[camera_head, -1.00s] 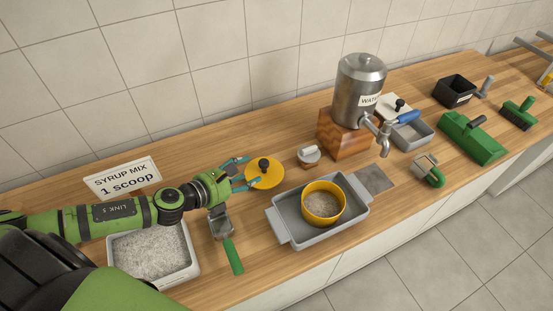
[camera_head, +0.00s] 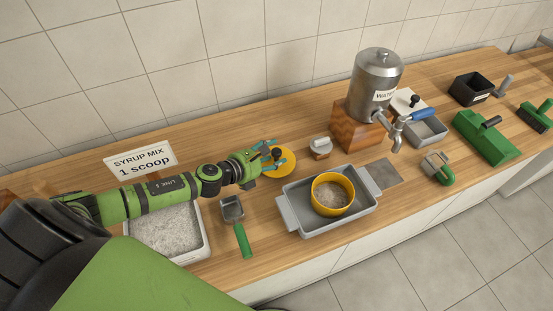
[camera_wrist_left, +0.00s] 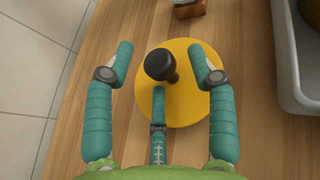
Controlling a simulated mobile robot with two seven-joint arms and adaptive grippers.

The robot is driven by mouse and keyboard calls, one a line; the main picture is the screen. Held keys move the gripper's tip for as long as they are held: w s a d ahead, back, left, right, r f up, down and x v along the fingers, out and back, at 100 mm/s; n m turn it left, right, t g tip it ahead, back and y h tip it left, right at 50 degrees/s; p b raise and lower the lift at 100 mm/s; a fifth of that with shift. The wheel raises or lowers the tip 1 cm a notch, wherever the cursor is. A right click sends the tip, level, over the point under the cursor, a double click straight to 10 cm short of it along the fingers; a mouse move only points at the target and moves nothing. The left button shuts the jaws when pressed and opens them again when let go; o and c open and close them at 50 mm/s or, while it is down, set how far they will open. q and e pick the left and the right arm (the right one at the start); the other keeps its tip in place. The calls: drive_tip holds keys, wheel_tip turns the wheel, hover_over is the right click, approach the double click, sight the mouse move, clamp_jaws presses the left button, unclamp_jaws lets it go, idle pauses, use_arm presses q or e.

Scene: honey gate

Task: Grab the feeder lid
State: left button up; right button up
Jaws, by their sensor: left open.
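The feeder lid (camera_head: 285,166) is a yellow disc with a black knob (camera_head: 276,153), lying on the wooden counter left of the grey tray. My left gripper (camera_head: 273,155) is open at the lid, its teal fingers around the knob. In the left wrist view, the lid (camera_wrist_left: 196,98) lies under the fingers and its knob (camera_wrist_left: 160,65) stands between the two outer fingertips, with gaps on both sides. A third finger points at the knob from below in the picture. The yellow feeder cup (camera_head: 333,194) with grainy contents stands in the grey tray. My right gripper is not in view.
The grey tray (camera_head: 288,215) stands close to the right of the lid. A small white-topped wooden block (camera_head: 320,147) is behind it. A scoop with a green handle (camera_head: 243,240) and a bin of white grains (camera_head: 168,236) lie to the left. A metal water dispenser (camera_head: 375,82) stands further right.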

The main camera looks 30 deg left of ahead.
use_arm(q)
clamp_jaws()
drive_tip(key=shift+s, duration=0.1)
